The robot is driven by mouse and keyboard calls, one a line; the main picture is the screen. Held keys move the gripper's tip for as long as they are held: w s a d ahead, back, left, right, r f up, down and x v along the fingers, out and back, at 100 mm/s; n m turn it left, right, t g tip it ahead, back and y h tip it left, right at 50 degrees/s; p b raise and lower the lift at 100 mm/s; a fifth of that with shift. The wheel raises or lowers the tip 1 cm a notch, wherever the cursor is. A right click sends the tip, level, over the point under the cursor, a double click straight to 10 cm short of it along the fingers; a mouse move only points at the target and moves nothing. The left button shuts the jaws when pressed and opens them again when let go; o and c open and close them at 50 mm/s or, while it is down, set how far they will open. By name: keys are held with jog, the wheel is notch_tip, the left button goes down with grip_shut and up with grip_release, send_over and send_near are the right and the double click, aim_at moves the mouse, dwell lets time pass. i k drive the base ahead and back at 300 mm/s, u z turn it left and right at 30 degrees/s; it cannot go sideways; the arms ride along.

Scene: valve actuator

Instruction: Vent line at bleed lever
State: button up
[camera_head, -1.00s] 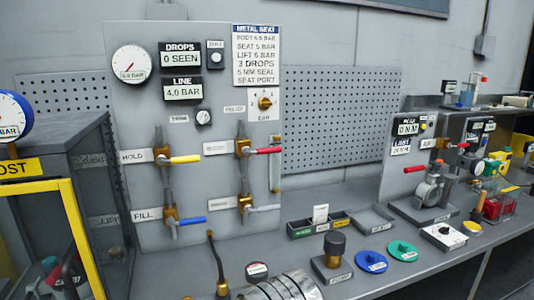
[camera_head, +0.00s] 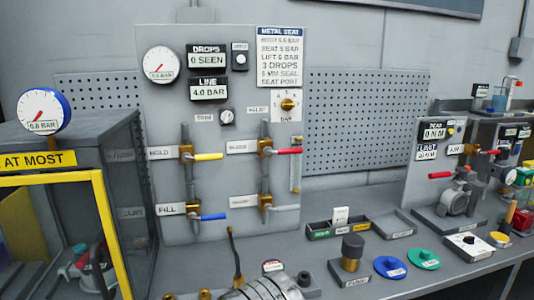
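A grey upright panel (camera_head: 215,130) carries several valve levers. The yellow lever (camera_head: 208,157) is by the HOLD label and the blue lever (camera_head: 213,217) by the FILL label. A red lever (camera_head: 289,151) sits at upper right and a grey lever (camera_head: 285,208) at lower right. All four handles point roughly sideways to the right. The labels beside the red and grey levers are too blurred to read, so I cannot tell which is the bleed lever. The line display (camera_head: 208,89) reads 4.0 BAR and the drops display (camera_head: 207,56) reads 0 SEEN. My gripper is not in view.
A guarded cabinet with a yellow frame (camera_head: 108,235) stands at left, with a round gauge (camera_head: 44,111) on top. On the bench are a black-capped brass part (camera_head: 351,252), a blue disc (camera_head: 390,267), a green disc (camera_head: 423,258) and a compartment tray (camera_head: 322,231). A silver ringed part (camera_head: 262,289) shows at the bottom.

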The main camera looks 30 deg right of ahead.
aim_at(268, 150)
jog(key=u, duration=1.15)
jog(key=k, duration=0.8)
jog(key=z, duration=0.8)
jog(key=i, duration=1)
jog(key=z, duration=0.1)
